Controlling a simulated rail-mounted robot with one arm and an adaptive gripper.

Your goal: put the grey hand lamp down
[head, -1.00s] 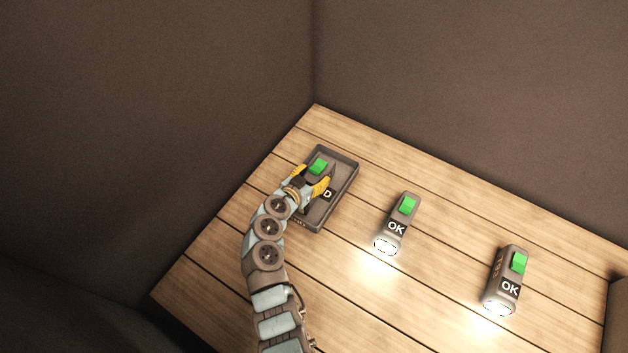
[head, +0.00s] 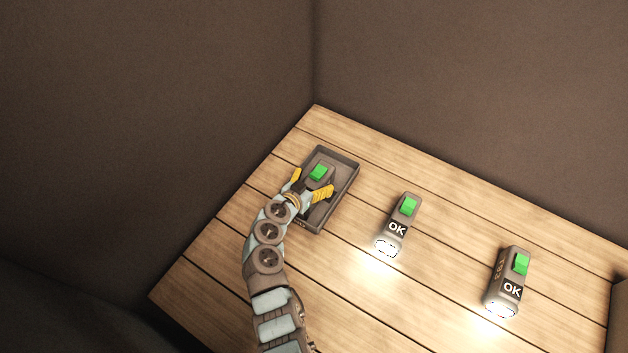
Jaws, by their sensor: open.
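The grey hand lamp (head: 318,172) with a green switch lies in a shallow dark grey tray (head: 347,183) at the back left of the wooden table. My gripper (head: 309,183) is open, with its yellow fingers spread on either side of the lamp. The near end of this lamp is hidden by my gripper. I cannot tell whether the fingers touch the lamp.
Dark walls close off the left and back. Bare planks separate tray and lamps.

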